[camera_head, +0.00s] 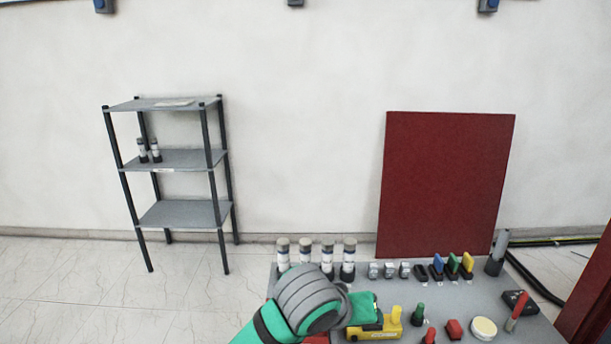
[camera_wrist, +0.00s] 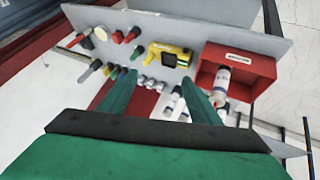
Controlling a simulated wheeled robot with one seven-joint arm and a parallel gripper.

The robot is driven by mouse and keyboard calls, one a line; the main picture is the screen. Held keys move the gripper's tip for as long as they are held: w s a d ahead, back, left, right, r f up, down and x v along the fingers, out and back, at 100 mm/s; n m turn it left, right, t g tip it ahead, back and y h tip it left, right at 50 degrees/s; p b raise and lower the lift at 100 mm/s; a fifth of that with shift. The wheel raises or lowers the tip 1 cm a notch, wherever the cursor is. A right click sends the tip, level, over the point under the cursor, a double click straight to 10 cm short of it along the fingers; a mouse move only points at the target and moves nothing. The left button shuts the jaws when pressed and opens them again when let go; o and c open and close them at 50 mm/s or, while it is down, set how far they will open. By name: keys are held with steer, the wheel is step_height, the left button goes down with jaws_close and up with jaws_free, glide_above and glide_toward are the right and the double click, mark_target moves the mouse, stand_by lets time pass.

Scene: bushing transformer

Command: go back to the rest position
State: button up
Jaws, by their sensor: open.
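My gripper (camera_wrist: 158,78) is open in the wrist view, its two green fingers spread apart with nothing held between them. In the head view my grey and green arm reaches over the front of the grey worktable (camera_head: 400,287), and its fingers cannot be made out clearly. In the wrist view the worktable (camera_wrist: 130,20) lies beyond the fingers, with a yellow tool (camera_wrist: 168,54) on it. A red bin (camera_wrist: 245,66) stands to the right of the fingers, with a white cylinder in it.
Several white cylinders (camera_head: 327,262) stand in a row close behind my arm. Coloured parts (camera_head: 452,264) and a round cream disc (camera_head: 483,328) are on the table's right. A red panel (camera_head: 445,180) stands behind it. A shelf (camera_head: 182,160) stands left, with clear floor between.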

steer(key=w+d+n+t+h, duration=0.25)
steer(key=d+t+h, duration=0.35)
steer(key=d, duration=0.3)
steer(key=s+a+f+n+t+y, duration=0.25)
steer(key=s+a+f+y, duration=0.2)
steer(key=s+f, duration=0.4)
steer(key=s+a+f+n+t+y, duration=0.2)
steer(key=s+a+f+n+y, duration=0.3)
steer(key=f, duration=0.6)
steer(key=s+a+f+m+y, duration=0.1)
steer(key=s+a+m, duration=0.3)
steer(key=s, duration=0.8)
steer(key=s+a+f+m, duration=0.2)
steer(key=s+a+m, duration=0.3)
steer(key=s, duration=0.7)
steer(key=shift+s+a+g+y, duration=0.25)
steer(key=shift+a+g+y, duration=0.1)
steer(key=shift+a+g, duration=0.15)
steer(key=shift+a+f, duration=0.1)
steer(key=shift+o, duration=0.4)
